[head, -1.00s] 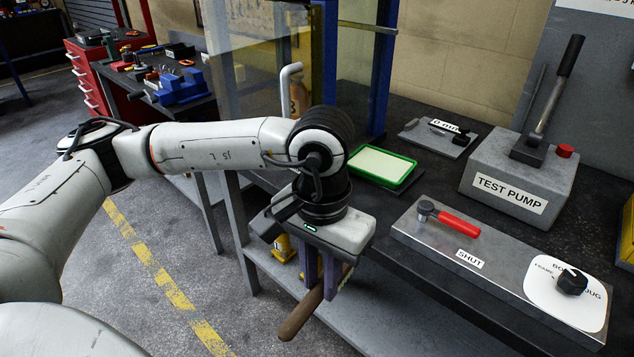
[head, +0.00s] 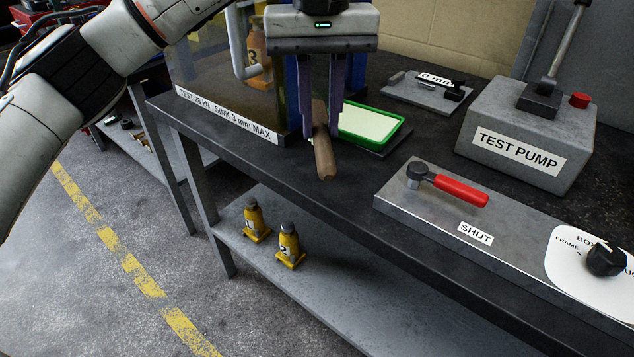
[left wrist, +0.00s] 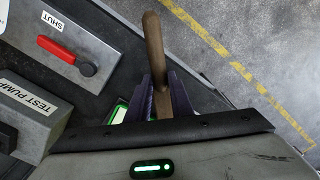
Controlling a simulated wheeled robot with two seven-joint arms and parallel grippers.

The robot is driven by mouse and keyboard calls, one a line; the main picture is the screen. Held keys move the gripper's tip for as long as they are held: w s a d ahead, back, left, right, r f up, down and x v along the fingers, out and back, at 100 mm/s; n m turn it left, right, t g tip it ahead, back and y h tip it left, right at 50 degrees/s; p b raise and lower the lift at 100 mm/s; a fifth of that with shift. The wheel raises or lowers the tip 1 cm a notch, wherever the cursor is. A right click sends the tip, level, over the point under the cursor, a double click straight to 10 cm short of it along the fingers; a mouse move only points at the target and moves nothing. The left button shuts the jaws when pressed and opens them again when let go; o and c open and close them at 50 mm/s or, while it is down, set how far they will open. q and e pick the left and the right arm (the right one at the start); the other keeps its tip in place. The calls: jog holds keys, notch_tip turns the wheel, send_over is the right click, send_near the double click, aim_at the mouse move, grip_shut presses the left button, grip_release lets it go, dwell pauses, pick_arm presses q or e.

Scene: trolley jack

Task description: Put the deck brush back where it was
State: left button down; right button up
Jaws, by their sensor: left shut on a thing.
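The deck brush shows only as a brown wooden handle (head: 324,160). My left gripper (head: 320,128) is shut on it, with one dark finger on each side. The handle end points towards the front of the bench, and it appears over the bench top near the front edge, left of a green-rimmed tray. I cannot tell whether it touches the bench. In the left wrist view, the handle (left wrist: 154,45) sticks out from between the fingers (left wrist: 162,100). The brush head is hidden. My right gripper is not in view.
The dark bench top (head: 360,190) holds the green-rimmed tray (head: 372,126), a grey test pump (head: 530,125), and a metal valve panel with a red lever (head: 460,190). A clear-walled press with blue posts stands behind my gripper. Yellow bottle jacks (head: 288,247) stand on the lower shelf (head: 330,300).

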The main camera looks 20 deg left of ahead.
pick_arm(q)
notch_tip(320, 180, down, 9)
jog(key=shift+f, duration=0.15)
dwell(0.4)
jog(key=shift+f, duration=0.15)
jog(key=c, duration=1.6)
grip_release()
jog(key=shift+o, duration=0.2)
notch_tip(320, 180, up, 12)
jog(key=shift+r+p, duration=0.15)
jog(key=shift+p, duration=0.4)
